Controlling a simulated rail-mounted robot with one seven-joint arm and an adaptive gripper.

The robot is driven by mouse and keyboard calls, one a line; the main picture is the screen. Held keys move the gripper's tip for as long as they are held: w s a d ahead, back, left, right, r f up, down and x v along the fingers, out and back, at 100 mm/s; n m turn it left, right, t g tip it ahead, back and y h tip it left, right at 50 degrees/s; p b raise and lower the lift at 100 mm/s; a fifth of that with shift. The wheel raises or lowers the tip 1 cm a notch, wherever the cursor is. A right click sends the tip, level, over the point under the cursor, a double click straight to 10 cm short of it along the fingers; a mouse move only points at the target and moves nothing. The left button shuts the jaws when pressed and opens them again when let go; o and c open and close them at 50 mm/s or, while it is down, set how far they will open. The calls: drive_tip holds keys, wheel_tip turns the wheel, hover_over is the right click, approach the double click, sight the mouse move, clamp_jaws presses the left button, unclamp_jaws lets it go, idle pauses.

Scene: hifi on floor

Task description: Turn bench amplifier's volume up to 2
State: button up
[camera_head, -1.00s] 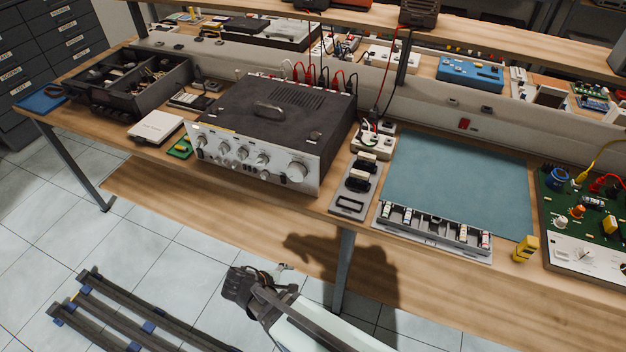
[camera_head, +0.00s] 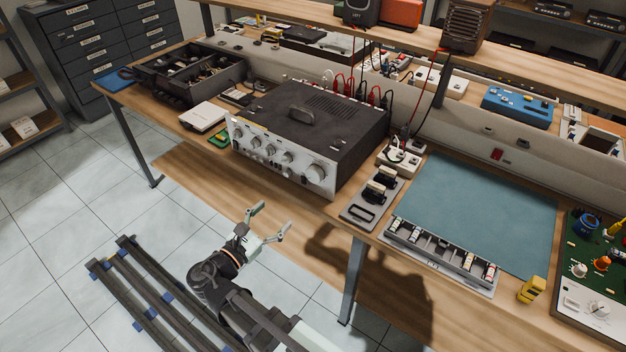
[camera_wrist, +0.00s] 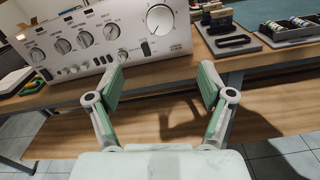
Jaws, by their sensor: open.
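The bench amplifier (camera_head: 309,124) is a dark box with a silver front panel, standing near the front edge of the workbench. Its front carries several knobs. The largest knob (camera_head: 316,173) is at the right end of the panel; it also shows in the wrist view (camera_wrist: 160,18). The scale markings are too small to read. My gripper (camera_head: 270,222) is open and empty, in front of and below the amplifier, apart from it. In the wrist view the two green-padded fingers (camera_wrist: 159,88) are spread below the panel, with the large knob above and between them.
A grey holder with black parts (camera_head: 372,198) stands right of the amplifier, beside a teal mat (camera_head: 480,205) and a strip of small compartments (camera_head: 440,254). A white box (camera_head: 203,117) lies left. The floor in front of the bench is clear apart from my rails.

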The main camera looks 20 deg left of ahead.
sight(312, 178)
drive_tip(key=p+x, duration=0.3)
drive_tip(key=x, duration=1.3)
drive_tip(key=shift+w+d+f+p, duration=0.1)
drive_tip(key=shift+w+d+p, duration=0.05)
drive_tip(key=shift+w+p, duration=0.15)
drive_tip(key=c, duration=1.2)
